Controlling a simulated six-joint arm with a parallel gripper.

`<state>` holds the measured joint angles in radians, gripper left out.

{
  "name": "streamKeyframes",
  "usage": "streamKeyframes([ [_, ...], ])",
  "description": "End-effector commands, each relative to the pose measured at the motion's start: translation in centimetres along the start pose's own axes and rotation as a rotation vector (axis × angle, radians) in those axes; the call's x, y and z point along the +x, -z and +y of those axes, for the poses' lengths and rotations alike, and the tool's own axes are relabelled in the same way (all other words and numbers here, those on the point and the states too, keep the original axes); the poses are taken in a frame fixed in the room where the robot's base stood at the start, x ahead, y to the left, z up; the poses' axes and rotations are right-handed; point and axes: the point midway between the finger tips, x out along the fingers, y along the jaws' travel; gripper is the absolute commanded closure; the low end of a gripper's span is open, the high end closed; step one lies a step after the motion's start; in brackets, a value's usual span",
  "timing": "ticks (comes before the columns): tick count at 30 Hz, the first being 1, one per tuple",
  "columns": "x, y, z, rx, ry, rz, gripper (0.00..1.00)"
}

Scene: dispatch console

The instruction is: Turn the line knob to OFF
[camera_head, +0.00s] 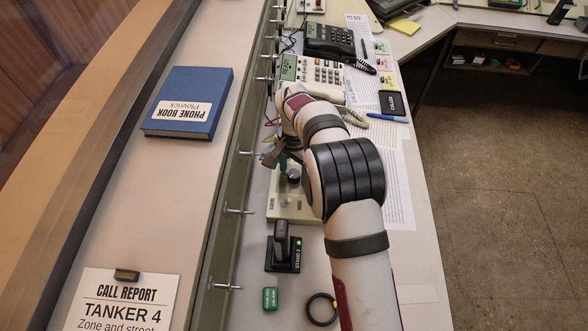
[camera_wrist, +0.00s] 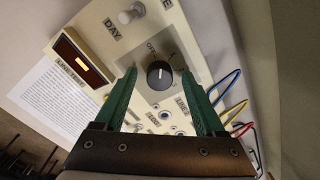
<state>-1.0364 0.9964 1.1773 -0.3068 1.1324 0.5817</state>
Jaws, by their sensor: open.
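The line knob (camera_wrist: 159,74) is a small black round knob with a white mark, on a grey plate of a cream console panel (camera_wrist: 95,22). An OFF label (camera_wrist: 151,47) is printed beside it at the upper left in the wrist view. I cannot tell exactly where the mark points. My gripper (camera_wrist: 160,72) has green fingers, spread open, one to each side of the knob with gaps between. I cannot tell how far above the knob the tips are. In the head view, my arm partly hides the panel (camera_head: 285,214) and a dark knob shows (camera_head: 294,175).
A white push knob (camera_wrist: 131,13) and a lit amber display (camera_wrist: 82,62) are close by on the panel. Coloured wires (camera_wrist: 232,100) run along its right side. A black lever unit (camera_head: 283,250), green box (camera_head: 270,298) and black ring (camera_head: 321,309) are nearer. Telephones stand farther back.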

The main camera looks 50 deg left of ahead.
Motion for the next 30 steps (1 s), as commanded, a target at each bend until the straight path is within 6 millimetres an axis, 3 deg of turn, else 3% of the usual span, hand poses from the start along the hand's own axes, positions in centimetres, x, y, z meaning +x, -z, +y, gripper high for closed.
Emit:
streamKeyframes([
  [7,0.07,0.00,0.00,0.000,0.000,0.000,0.30],
  [19,0.02,0.01,-0.01,0.000,0.000,0.000,1.00],
  [23,0.02,0.01,-0.02,-0.009,0.000,0.000,1.00],
  [30,0.02,0.04,0.00,-0.322,-0.001,0.000,1.00],
])
